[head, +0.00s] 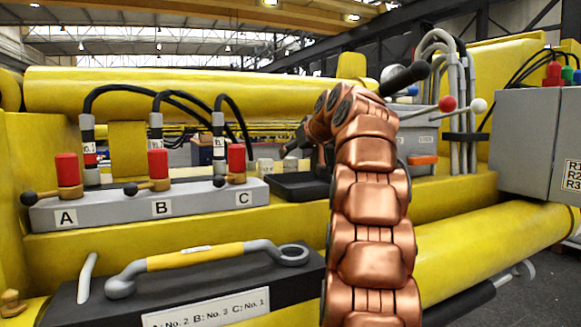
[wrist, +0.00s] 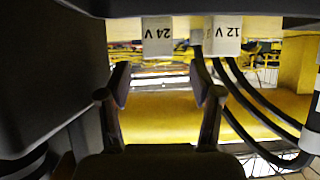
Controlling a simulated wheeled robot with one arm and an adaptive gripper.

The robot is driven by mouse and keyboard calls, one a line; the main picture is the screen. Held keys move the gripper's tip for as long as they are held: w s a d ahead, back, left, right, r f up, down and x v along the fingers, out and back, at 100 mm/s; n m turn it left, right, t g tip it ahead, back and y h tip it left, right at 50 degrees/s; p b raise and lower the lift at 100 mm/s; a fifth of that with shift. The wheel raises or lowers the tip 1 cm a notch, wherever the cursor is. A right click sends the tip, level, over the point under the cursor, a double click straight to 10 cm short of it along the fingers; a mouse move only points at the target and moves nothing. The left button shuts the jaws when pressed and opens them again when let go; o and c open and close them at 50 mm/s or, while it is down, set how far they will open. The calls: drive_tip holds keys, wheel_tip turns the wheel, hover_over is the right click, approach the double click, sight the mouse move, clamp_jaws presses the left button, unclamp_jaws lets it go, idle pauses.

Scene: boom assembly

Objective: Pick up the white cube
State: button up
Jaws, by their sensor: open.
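Two pale, box-like blocks show upside down in the wrist view: a light grey one marked 24 V (wrist: 158,37) and a whiter one marked 12 V (wrist: 226,36). I cannot tell which is the white cube. Small pale blocks (head: 265,166) also show in the head view, left of my gripper (head: 291,149). In the wrist view my gripper (wrist: 161,76) has its two fingers apart, with nothing between them. The 24 V block is beyond the fingertips, in line with the gap; the 12 V block is off to the right.
A grey panel (head: 150,208) with red-topped levers A, B and C stands at the left. Black hoses (head: 180,97) arch above it and black cables (wrist: 245,95) cross the wrist view. A black tray (head: 300,187) lies below my gripper. Yellow beams (head: 200,93) surround the area.

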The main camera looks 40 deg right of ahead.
sight(292, 158)
drive_tip(key=x, duration=0.4)
drive_tip(key=shift+s+d, duration=0.1)
drive_tip(key=shift+d, duration=0.05)
clamp_jaws()
drive_tip(key=shift+r+p, duration=0.15)
drive_tip(key=shift+p, duration=0.2)
